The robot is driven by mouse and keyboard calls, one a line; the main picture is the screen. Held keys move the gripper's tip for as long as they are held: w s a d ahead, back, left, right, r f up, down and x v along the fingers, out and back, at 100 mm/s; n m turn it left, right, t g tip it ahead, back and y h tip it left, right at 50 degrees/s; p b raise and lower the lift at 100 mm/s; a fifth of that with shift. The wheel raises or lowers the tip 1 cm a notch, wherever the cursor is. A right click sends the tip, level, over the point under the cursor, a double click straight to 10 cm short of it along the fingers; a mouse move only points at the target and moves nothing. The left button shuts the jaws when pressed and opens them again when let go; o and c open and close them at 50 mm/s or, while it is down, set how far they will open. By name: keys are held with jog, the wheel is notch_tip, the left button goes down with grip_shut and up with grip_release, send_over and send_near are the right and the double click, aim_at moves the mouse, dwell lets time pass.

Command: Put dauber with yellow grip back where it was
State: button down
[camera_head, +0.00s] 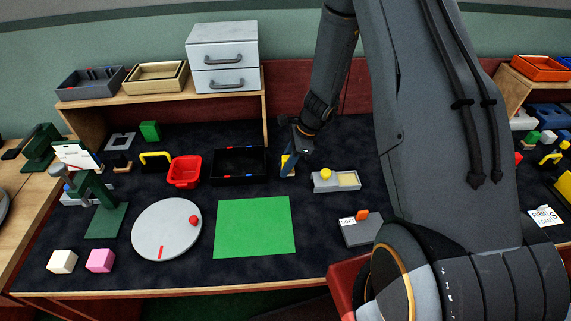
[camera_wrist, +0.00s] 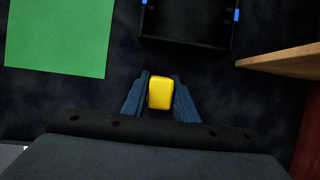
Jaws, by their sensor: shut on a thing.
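My gripper (camera_head: 289,168) is over the dark mat, just right of the black tray. It is shut on the dauber with yellow grip (camera_head: 285,160), whose grip is a small yellow block. In the wrist view, my gripper (camera_wrist: 160,97) has a finger on each side of the yellow grip (camera_wrist: 160,92). The dauber's lower part is hidden, and I cannot tell whether it touches the mat. Right of my gripper is a grey tray (camera_head: 345,186) with a pale yellow pad in it and a yellow round knob (camera_head: 325,174) at its left end.
The black tray (camera_head: 238,178) and red bin (camera_head: 184,184) are left of my gripper. A green sheet (camera_head: 254,227) and white turntable (camera_head: 166,230) lie in front. A grey block with an orange tab (camera_head: 362,214) is at front right. A wooden shelf (camera_head: 150,98) with drawers (camera_head: 222,45) stands behind.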

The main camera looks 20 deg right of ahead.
jog(key=shift+f, duration=0.15)
jog(key=c, duration=1.4)
grip_release()
jog(key=shift+r, duration=0.25)
jog(key=w+b+v, duration=0.1)
jog(key=b+v, duration=0.2)
jog(key=v, duration=0.9)
jog(key=s+a+r+n+h, duration=0.2)
jog(key=s+r+n, duration=0.2)
jog(key=s+n, duration=0.5)
jog(key=s+a+r+n+h, duration=0.2)
jog(key=s+r+n, duration=0.2)
jog(key=s+n, duration=0.6)
jog(key=shift+s+n+h, duration=0.2)
jog(key=shift+n+h, duration=0.1)
jog(key=shift+n, duration=0.3)
jog(key=shift+a+r, duration=0.1)
jog(key=shift+r, duration=0.05)
